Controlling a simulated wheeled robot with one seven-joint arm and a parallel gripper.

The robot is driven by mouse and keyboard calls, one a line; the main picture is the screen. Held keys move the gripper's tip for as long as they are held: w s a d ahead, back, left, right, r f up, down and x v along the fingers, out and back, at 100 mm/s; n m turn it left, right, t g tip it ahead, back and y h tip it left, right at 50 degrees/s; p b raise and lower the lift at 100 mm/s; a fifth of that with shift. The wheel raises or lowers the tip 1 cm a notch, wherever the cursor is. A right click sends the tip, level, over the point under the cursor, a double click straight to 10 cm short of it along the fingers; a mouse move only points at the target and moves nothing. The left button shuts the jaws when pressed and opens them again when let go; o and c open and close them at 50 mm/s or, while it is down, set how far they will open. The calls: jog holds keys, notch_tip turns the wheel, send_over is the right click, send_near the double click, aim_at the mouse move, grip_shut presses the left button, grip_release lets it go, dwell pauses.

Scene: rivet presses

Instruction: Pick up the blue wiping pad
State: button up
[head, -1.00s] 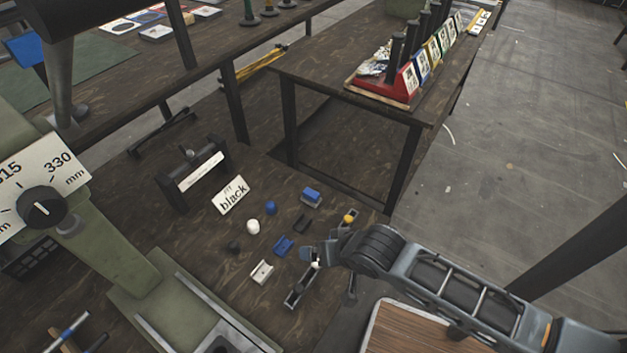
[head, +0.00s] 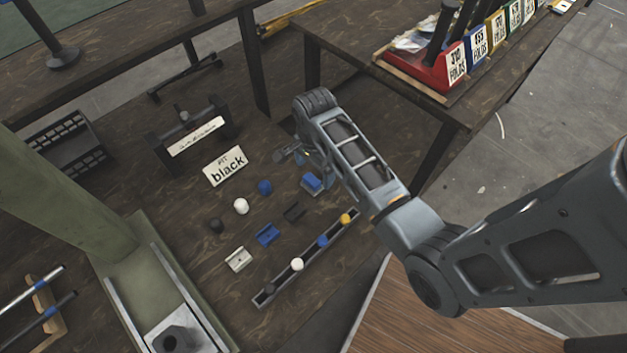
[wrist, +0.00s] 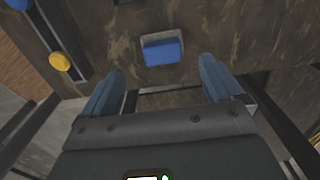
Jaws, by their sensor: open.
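The blue wiping pad (head: 312,182) is a small blue block with a greyish part, on the dark wooden table near its far right edge. In the wrist view the pad (wrist: 162,53) lies beyond my fingertips, roughly centred between them. My gripper (wrist: 163,73) is open with nothing between its fingers. In the head view my gripper (head: 291,156) is just beyond and left of the pad, above the table; my arm comes close to the pad's right side. The exact height of my fingers over the table cannot be told.
A rail (head: 335,230) with coloured knobs lies to the front.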

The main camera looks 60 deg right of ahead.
aim_at(313, 178)
jog(key=f, duration=0.2)
jog(key=f+b, duration=0.1)
jog(key=f, duration=0.2)
jog(key=shift+w+f, duration=0.2)
jog(key=shift+f, duration=0.15)
jog(key=shift+c, duration=0.2)
jog(key=c, duration=1.1)
